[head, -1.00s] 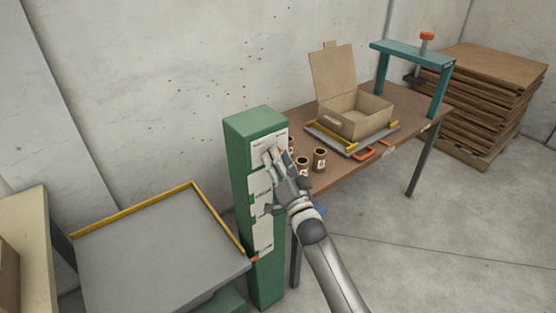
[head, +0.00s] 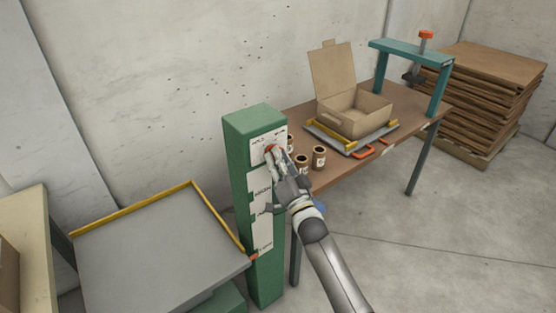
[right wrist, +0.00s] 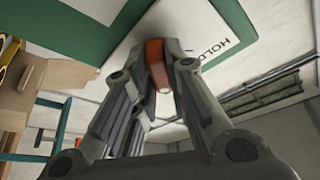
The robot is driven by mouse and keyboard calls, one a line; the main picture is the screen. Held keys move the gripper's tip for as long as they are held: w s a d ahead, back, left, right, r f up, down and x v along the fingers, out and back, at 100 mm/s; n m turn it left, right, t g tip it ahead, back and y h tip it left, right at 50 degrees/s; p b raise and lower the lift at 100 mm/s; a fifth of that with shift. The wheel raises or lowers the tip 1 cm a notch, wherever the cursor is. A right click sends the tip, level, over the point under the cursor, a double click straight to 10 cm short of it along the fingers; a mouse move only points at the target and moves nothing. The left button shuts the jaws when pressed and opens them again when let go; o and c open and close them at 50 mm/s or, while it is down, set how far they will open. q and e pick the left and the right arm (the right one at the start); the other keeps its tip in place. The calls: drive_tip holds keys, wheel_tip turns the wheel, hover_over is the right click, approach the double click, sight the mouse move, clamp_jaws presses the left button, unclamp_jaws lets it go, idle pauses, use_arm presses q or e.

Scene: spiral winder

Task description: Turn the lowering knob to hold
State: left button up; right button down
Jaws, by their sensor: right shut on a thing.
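The lowering knob is a red-orange bar on the white top plate (head: 262,139) of the green control column (head: 242,150). In the right wrist view the knob (right wrist: 157,66) sits between the fingers of my right gripper (right wrist: 162,52), which is shut on it. The printed word HOLD (right wrist: 209,47) is on the plate just right of the knob there. In the head view my right gripper (head: 273,153) covers most of the knob; its exact pointing cannot be told. My left gripper is not in view.
More labelled plates (head: 261,190) run down the column. A grey table with a yellow rail (head: 150,255) stands left. Behind, a brown bench (head: 345,172) carries an open carton (head: 352,118), small brown jars (head: 319,157) and a teal frame (head: 405,52). Brown sheets (head: 490,95) are stacked at right.

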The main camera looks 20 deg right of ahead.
drive_tip(key=shift+w+d+r+n+g+y+b, duration=0.15)
drive_tip(key=shift+n+g+y+b, duration=0.55)
drive_tip(key=shift+n+y, duration=1.95)
drive_tip(key=shift+d+r+n+g+y+b, duration=0.15)
drive_tip(key=shift+n+g+y+b, duration=0.65)
drive_tip(key=shift+n, duration=3.75)
drive_tip(key=shift+w+d+r+n+g+y+b, duration=0.15)
drive_tip(key=shift+n+y+b, duration=1.15)
drive_tip(key=shift+n, duration=2.3)
drive_tip(key=shift+n+g+y, duration=0.25)
drive_tip(key=shift+n+y, duration=0.1)
drive_tip(key=shift+n, duration=0.05)
drive_tip(key=c, duration=1.5)
unclamp_jaws()
drive_tip(key=shift+s, duration=0.1)
drive_tip(key=shift+c, duration=0.2)
drive_tip(key=shift+o, duration=0.5)
drive_tip(key=shift+w+a+f, duration=0.2)
drive_tip(key=shift+a, duration=0.1)
drive_tip(key=r+v, duration=0.3)
drive_tip(key=v, duration=1.1)
drive_tip(key=shift+s+d, duration=0.5)
drive_tip(key=shift+s, duration=0.15)
